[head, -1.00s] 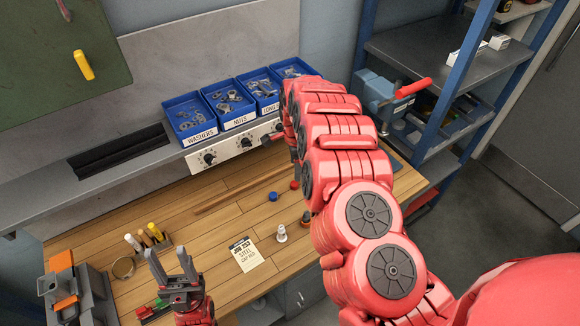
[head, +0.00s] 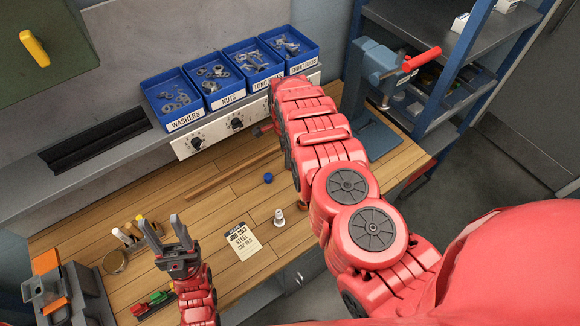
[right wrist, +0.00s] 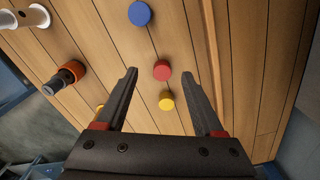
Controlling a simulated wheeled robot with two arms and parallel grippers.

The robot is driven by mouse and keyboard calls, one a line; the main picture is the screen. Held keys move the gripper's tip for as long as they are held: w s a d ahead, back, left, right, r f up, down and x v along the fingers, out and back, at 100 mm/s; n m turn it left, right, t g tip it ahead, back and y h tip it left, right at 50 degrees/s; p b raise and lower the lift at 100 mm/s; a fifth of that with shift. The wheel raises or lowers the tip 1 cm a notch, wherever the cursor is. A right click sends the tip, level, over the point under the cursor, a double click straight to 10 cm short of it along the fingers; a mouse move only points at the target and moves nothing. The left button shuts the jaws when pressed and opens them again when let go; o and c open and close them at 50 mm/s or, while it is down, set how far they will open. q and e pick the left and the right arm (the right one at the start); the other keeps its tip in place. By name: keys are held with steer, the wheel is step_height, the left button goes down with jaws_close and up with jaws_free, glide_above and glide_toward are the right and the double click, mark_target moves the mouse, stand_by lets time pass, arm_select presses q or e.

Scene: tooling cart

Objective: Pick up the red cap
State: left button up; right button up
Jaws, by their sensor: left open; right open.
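The red cap (right wrist: 161,70) is a small round disc on the wooden bench in the right wrist view. In the head view it is hidden behind my right arm. My right gripper (right wrist: 171,74) is open and empty, with the cap showing between its fingers, nearer the left one; I cannot tell the gap to it. My left gripper (head: 162,219) is open and empty over the front left of the bench. A job card (head: 239,242) reading "steel cap red" lies on the bench.
A blue cap (right wrist: 139,13) and a yellow cap (right wrist: 166,101) lie near the red one. Blue bins (head: 225,90) line the back, and a blue vise (head: 380,65) is at the right.

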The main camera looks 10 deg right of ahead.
steer(key=shift+s+f, duration=0.1)
steer(key=shift+f, duration=0.25)
steer(key=f+b, duration=0.3)
steer(key=d+f+b, duration=0.1)
steer(key=f, duration=0.1)
steer(key=shift+w, duration=0.35)
steer(key=shift+r, duration=0.15)
steer(key=shift+c, duration=0.9)
jaws_close()
